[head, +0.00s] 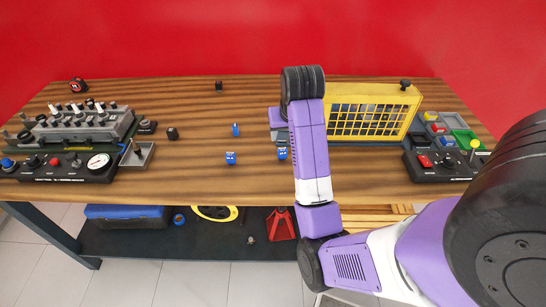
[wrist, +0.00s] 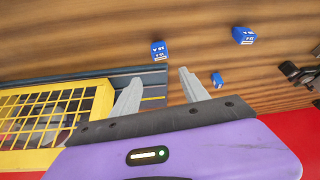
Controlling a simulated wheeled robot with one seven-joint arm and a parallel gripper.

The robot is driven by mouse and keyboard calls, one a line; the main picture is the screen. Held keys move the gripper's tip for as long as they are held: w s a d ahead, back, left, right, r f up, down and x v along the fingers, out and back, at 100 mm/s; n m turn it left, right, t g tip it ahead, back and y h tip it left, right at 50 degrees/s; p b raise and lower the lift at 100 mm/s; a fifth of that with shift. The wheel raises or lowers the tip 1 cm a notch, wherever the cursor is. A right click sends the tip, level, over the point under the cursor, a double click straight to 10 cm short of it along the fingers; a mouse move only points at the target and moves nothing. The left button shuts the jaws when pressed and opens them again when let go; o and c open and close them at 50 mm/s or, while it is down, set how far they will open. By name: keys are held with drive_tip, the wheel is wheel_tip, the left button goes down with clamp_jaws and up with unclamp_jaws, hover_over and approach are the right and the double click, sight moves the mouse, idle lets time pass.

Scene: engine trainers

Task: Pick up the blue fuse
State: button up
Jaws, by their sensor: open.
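Three small blue pieces lie on the wooden table; I cannot tell which one is the blue fuse. Two are blocks with white markings: one (head: 282,153) just left of my arm, also in the wrist view (wrist: 159,51), and one (head: 231,158) farther left, also in the wrist view (wrist: 243,36). A smaller plain blue piece (head: 236,129) sits farther back and shows in the wrist view (wrist: 217,80). My gripper (wrist: 158,77) is open and empty above the table, with the first block just ahead of its fingertips.
A yellow grille panel (head: 413,96) stands right of my arm; its yellow frame is close to my gripper in the wrist view (wrist: 104,100). A control board with a gauge (head: 98,161) is at the left. A switch box (head: 440,166) is at the right. The centre-left tabletop is mostly clear.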

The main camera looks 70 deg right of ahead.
sight(283, 149)
drive_tip(key=f, duration=0.1)
drive_tip(key=f+b, duration=0.2)
drive_tip(key=shift+s+a+f+y, duration=0.15)
drive_tip(key=shift+a+y, duration=0.15)
drive_tip(key=shift+x, duration=2.55)
drive_tip(key=shift+a, duration=0.1)
clamp_jaws()
